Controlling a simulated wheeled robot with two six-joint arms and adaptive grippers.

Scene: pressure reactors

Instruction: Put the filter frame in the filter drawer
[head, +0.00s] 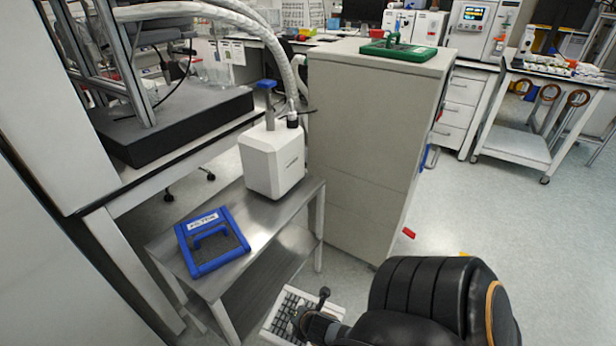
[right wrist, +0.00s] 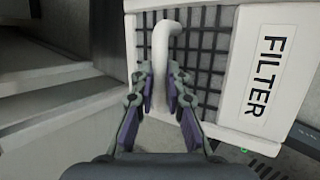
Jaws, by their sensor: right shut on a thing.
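The filter frame (right wrist: 205,45) is white with a dark grid, a curved white handle and a FILTER label. It fills much of the right wrist view and shows partly at the bottom of the head view (head: 278,316). My right gripper (right wrist: 162,98) is shut on the handle, one finger on each side. In the head view the gripper (head: 297,318) is small and dark, and my arm hides part of the frame. A blue frame (head: 238,238) with a white label lies flat on the metal cart. I cannot make out a filter drawer. My left gripper is not in view.
The metal cart (head: 262,222) also holds a white device (head: 272,160) with hoses. A tall grey cabinet (head: 360,150) stands behind it, with a green object (head: 398,50) on top. Floor (head: 540,210) is open to the right. A red object (head: 409,233) sits near the cabinet's base.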

